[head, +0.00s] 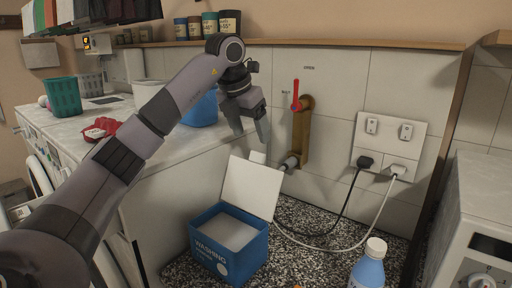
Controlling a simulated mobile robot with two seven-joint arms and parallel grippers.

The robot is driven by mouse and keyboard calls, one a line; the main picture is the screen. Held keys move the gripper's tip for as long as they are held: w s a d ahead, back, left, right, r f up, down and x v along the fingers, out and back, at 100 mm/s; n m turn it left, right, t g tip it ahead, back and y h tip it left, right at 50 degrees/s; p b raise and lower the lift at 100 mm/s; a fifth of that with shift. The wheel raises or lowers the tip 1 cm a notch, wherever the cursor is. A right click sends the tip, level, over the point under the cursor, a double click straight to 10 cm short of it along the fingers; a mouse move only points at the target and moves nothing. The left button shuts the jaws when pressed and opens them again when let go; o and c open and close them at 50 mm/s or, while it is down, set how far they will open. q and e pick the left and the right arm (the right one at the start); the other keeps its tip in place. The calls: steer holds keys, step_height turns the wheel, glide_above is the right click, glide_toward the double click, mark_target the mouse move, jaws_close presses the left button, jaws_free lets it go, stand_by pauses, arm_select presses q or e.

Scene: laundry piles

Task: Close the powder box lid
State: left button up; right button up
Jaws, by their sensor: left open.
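The blue washing powder box (230,246) stands on the speckled surface at the bottom centre, with pale powder inside. Its white lid (252,186) is open and stands up from the back edge, tilted back toward the wall. My left gripper (250,134) hangs above and behind the lid, near the counter's right end, fingers pointing down. It is open, holds nothing and looks apart from the lid. My right gripper is not in view.
A blue bottle with a white cap (369,266) stands right of the box. Cables run from the wall sockets (385,146) behind it. A red-handled valve (296,97) is on the wall. A green basket (64,97) and red item (101,129) sit on the left counter.

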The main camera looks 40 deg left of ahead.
mark_target(256, 158)
arm_select(q)
steer(key=x, duration=0.6)
steer(key=shift+d, duration=0.1)
jaws_close()
